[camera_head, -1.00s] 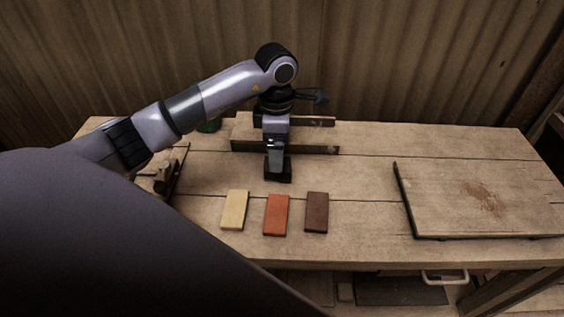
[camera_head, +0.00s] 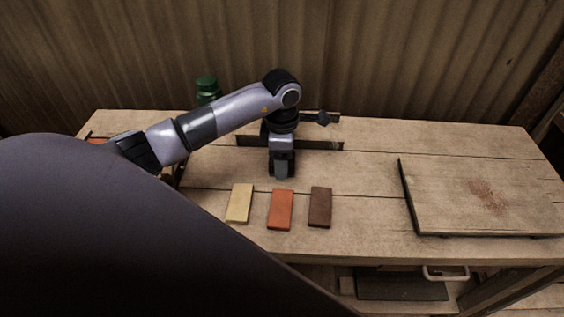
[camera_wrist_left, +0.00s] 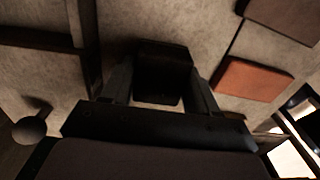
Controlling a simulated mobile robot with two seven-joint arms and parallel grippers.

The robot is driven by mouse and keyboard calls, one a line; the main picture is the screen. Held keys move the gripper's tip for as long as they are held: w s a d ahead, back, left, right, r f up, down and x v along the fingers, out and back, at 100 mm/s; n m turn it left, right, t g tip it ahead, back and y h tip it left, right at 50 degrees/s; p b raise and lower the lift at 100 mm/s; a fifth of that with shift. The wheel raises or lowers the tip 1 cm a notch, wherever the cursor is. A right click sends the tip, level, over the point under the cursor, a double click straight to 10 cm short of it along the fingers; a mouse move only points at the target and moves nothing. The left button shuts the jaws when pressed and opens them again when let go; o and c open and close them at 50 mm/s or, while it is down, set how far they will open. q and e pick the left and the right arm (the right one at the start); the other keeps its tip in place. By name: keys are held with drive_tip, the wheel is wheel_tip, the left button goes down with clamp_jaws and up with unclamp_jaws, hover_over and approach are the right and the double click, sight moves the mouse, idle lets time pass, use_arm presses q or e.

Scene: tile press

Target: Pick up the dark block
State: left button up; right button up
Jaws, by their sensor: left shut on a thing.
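The dark block (camera_wrist_left: 162,58) sits between the two fingers of my left gripper (camera_wrist_left: 160,88) in the left wrist view. The gripper is shut on it. In the head view my left gripper (camera_head: 282,166) points down at the table behind the row of tiles, and it largely hides the block there. I cannot tell whether the block touches the table. My right gripper is not in view.
A cream tile (camera_head: 240,203), an orange tile (camera_head: 280,209) and a brown tile (camera_head: 320,207) lie in front of the gripper. A dark strip (camera_head: 320,145) is behind it. A board (camera_head: 470,200) lies at right. A green object (camera_head: 207,90) stands at the back left.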

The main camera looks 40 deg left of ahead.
use_arm(q)
wheel_tip(320, 180, up, 20)
drive_tip(key=shift+p, duration=0.4)
idle(0.4)
drive_tip(key=shift+o, duration=0.6)
